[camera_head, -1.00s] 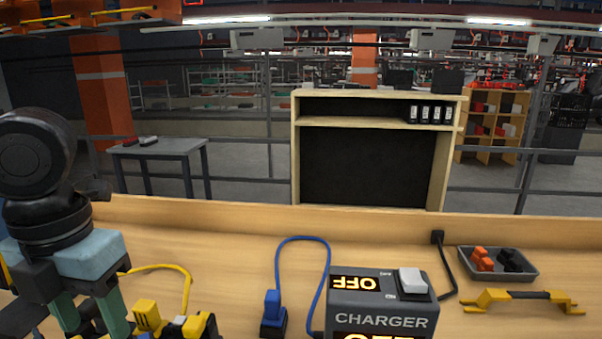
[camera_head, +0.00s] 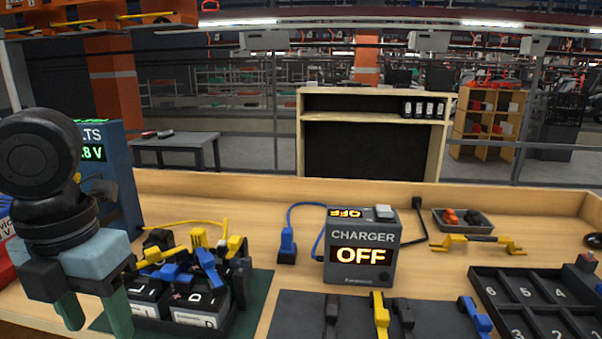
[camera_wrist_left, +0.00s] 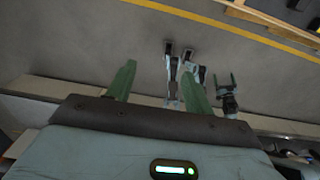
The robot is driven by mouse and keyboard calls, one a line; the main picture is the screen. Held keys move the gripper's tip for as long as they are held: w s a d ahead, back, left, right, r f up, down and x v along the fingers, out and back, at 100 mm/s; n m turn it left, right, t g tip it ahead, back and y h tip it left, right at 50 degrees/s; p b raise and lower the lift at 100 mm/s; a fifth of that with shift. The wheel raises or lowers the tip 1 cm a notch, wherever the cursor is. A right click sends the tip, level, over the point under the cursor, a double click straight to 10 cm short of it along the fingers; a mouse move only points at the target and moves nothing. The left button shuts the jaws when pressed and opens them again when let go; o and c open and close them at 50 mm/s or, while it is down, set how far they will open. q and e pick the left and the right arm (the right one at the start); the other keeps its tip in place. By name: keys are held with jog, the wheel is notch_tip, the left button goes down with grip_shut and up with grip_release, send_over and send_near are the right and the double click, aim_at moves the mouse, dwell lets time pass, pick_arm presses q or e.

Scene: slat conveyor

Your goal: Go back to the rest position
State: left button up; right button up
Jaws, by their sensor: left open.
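My left gripper (camera_head: 95,312) hangs at the lower left in the head view, fingers pointing down, with green fingers apart and nothing between them. It is in front of and left of the batteries (camera_head: 200,308) on a green mat. In the left wrist view my left gripper (camera_wrist_left: 157,75) also shows open and empty, with grey floor beyond its fingers. My right gripper is not in the head view. Small dark jointed shapes (camera_wrist_left: 228,95) in the wrist view are too small to identify surely.
The charger (camera_head: 361,250) reads OFF on the bench (camera_head: 270,185). Beside it are a blue plug (camera_head: 287,245), a yellow handle (camera_head: 475,241) and a grey tray (camera_head: 486,226). A dark numbered rack (camera_head: 490,290) stands at right. A blue voltage meter (camera_head: 122,180) stands behind my left gripper.

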pick_arm(q)
jog(key=w+a+f+n+t+h+p, duration=0.1)
jog(key=w+a+f+n+t, duration=0.1)
jog(key=a+f+n, duration=0.6)
jog(key=w+a+f+n+t+h+p, duration=0.15)
jog(key=a+f+n, duration=0.35)
jog(key=a, duration=0.5)
jog(key=s+a+f+n+t+y, duration=0.1)
jog(key=s+a+f+n, duration=0.25)
jog(key=f, duration=0.45)
jog(key=s+a+f+n+t, duration=0.15)
jog(key=s+f+n, duration=0.3)
jog(key=f, duration=0.45)
jog(key=s+d+f+n+p, duration=0.2)
jog(key=s+d+f+n, duration=0.5)
jog(key=s+d+f, duration=0.35)
jog(key=s+d+f+n+t, duration=0.1)
jog(key=s+d+n, duration=0.2)
jog(key=d, duration=0.5)
jog(key=s+d+f+n+t+p, duration=0.1)
jog(key=s+d+f+n, duration=0.1)
jog(key=d, duration=0.6)
jog(key=shift+s+d+n+t, duration=0.4)
jog(key=shift+s+n, duration=0.5)
jog(key=shift+n, duration=0.1)
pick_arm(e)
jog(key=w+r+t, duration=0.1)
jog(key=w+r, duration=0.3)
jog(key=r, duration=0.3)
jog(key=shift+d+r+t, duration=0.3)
